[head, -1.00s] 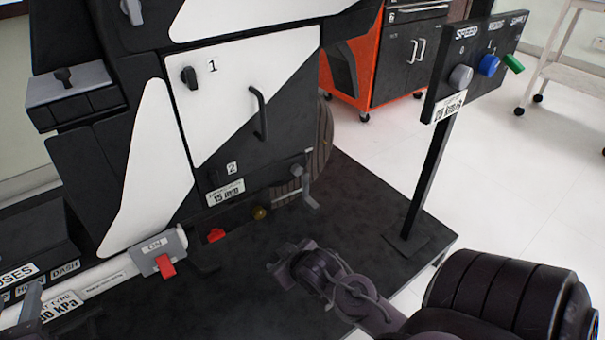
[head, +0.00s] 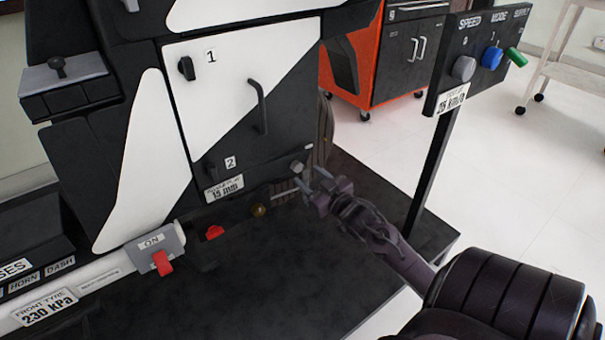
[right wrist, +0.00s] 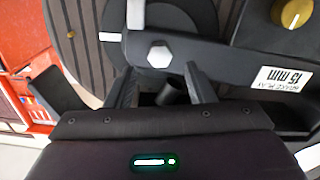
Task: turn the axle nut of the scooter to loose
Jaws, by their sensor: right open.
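The axle nut (head: 297,167) is a small light-grey hexagonal piece at the lower right of the black-and-white scooter body, by the wheel. It also shows in the right wrist view (right wrist: 160,55), face on, on a dark arm. My right gripper (head: 313,180) is open and close to the nut, just right of and below it in the head view. In the right wrist view the open fingers (right wrist: 163,82) stand apart, with the nut just beyond the gap, centred between them. I cannot tell whether a finger touches it. My left gripper is not in view.
A brass knob (head: 258,210) and a red part (head: 214,232) sit low on the scooter, left of the nut. The ribbed wheel (right wrist: 85,45) is behind the nut. A control post (head: 430,175) stands to the right. The dark platform (head: 290,275) is clear in front.

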